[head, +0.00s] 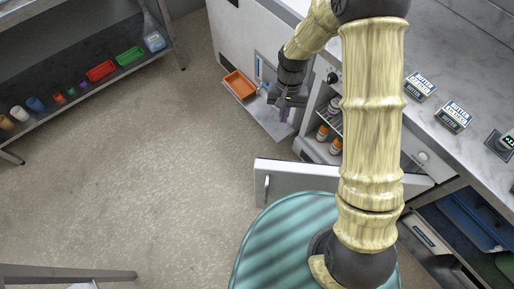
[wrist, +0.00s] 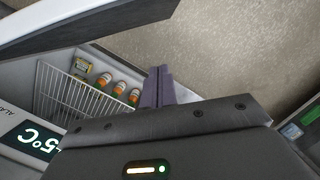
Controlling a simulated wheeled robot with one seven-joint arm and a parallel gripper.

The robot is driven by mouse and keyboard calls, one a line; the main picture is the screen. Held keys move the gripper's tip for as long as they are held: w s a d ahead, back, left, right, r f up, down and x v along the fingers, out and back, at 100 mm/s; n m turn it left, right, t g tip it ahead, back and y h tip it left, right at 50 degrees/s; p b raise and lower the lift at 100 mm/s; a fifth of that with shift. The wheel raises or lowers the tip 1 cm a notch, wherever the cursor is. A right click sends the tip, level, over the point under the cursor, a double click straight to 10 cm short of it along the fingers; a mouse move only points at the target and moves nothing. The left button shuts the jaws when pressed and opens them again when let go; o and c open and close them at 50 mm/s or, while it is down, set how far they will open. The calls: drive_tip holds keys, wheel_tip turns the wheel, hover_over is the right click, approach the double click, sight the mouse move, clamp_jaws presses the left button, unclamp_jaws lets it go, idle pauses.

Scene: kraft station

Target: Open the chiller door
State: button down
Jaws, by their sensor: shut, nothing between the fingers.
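The chiller door (head: 300,180), a white panel with a dark handle (head: 266,187), stands swung out from the cabinet, well open. In the wrist view a pale panel with a dark underside, apparently the door (wrist: 95,20), crosses the upper left. My gripper (head: 284,113) is shut and empty, in front of the opening and apart from the door handle. Its purple fingers (wrist: 160,85) are together in the wrist view. My arm hides part of the door and chiller.
A temperature display (wrist: 38,142) is beside the opening. An orange tray (head: 239,84) lies on a grey ledge (head: 268,122) left of my gripper. Butter boxes (head: 453,116) stand on the marble counter (head: 440,55). A shelf (head: 75,85) stands far left; the floor (head: 140,150) between is clear.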

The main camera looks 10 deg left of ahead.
drive_tip(key=s+a+f+g+p, duration=0.1)
drive_tip(key=a+f+g+p, duration=0.1)
drive_tip(key=a, duration=0.5)
drive_tip(key=shift+p+x, duration=0.65)
drive_tip(key=shift+x, duration=0.35)
drive_tip(key=shift+a+f, duration=0.1)
drive_tip(key=shift+a, duration=0.15)
drive_tip(key=s+f+p, duration=0.3)
drive_tip(key=s+f, duration=0.4)
drive_tip(key=f, duration=0.2)
drive_tip(key=shift+s+d, duration=0.3)
drive_tip(key=shift+d, duration=0.1)
drive_tip(key=shift+f, duration=0.1)
